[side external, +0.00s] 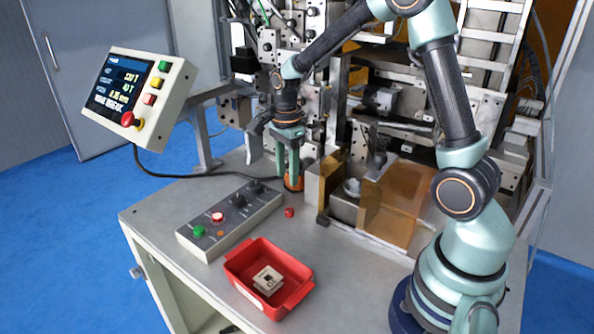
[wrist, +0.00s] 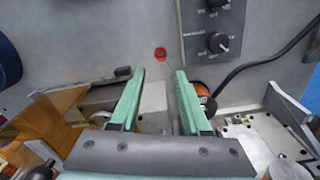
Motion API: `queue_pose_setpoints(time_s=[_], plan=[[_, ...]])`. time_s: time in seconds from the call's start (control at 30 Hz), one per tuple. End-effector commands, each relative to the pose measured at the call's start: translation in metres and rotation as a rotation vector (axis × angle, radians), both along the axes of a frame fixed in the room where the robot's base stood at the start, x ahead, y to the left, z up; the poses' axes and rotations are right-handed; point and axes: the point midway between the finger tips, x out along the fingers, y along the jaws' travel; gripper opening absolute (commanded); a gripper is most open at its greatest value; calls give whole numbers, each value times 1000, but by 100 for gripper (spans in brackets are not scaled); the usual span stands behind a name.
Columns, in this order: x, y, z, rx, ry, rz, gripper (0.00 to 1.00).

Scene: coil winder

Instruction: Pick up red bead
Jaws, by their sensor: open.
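The small red bead (side external: 289,212) lies on the grey table top, just in front of the machine and to the right of the control box. It also shows in the wrist view (wrist: 160,53), beyond the fingertips and roughly in line with the gap between them. My gripper (side external: 288,172) points down above the table, behind the bead, with its green fingers close to an orange coil. In the wrist view my gripper (wrist: 160,72) has its two green fingers apart with nothing between them.
An orange coil (side external: 294,182) stands by my fingers. A control box (side external: 230,220) with knobs and buttons lies left of the bead. A red tray (side external: 240,270) holding a beige part (side external: 268,280) stands in front. Amber guards (side external: 395,215) are at right. Table around the bead is clear.

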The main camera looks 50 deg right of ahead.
Motion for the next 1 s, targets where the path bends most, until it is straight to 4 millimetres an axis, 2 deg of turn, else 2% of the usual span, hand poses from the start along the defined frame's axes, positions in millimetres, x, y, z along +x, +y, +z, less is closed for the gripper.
queue_pose_setpoints(time_s=[0.2,0.3,0.53,0.83,1.0], plan=[[-1,0,-38,1,4,2,46],[-1,0,-51,1,3,2,46],[-1,-1,-65,1,2,3,46],[-1,-6,-105,1,2,4,46],[0,-6,-111,0,-1,4,46]])
